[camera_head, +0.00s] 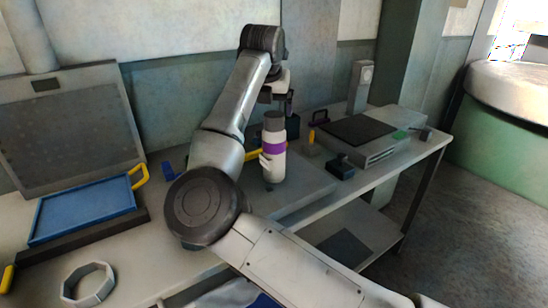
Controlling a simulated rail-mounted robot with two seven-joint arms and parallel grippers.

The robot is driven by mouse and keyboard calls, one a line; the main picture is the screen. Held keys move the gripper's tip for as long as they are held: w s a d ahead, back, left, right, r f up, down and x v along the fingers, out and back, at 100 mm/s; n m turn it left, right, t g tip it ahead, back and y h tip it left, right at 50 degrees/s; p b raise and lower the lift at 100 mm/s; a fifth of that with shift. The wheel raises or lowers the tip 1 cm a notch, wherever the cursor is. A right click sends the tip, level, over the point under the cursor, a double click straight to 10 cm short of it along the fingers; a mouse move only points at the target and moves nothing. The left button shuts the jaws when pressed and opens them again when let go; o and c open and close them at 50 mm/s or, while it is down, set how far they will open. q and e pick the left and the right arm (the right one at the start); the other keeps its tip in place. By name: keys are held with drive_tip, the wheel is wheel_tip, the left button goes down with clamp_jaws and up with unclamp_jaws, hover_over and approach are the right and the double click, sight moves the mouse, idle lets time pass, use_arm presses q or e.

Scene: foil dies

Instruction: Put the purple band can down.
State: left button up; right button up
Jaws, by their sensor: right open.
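The purple band can (274,168) is a pale, upright cylinder with a purple stripe around its middle and a dark grey top. It stands on the grey worktop near the middle of the head view. My right gripper (278,103) is just above the can's top, pointing down, with its jaws open. Whether a finger still touches the can cannot be told. My right arm covers part of the bench left of the can. My left gripper is not in view.
A blue tray (85,212) and a pale ring (88,285) are on the left. Right of the can are a small dark block (340,167) and a grey machine with a black top (358,130). A yellow handle (253,155) is close behind the can.

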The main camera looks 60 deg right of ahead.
sight(274, 115)
drive_tip(key=b+x, duration=0.1)
drive_tip(key=x, duration=0.1)
drive_tip(key=b+x, duration=0.1)
drive_tip(key=x, duration=0.2)
drive_tip(key=shift+s+d+r+b, duration=0.1)
drive_tip(key=shift+s+d+b, duration=0.15)
drive_tip(key=shift+b, duration=0.1)
drive_tip(key=shift+w, duration=0.1)
drive_tip(key=shift+c, duration=0.2)
drive_tip(key=c, duration=0.6)
clamp_jaws()
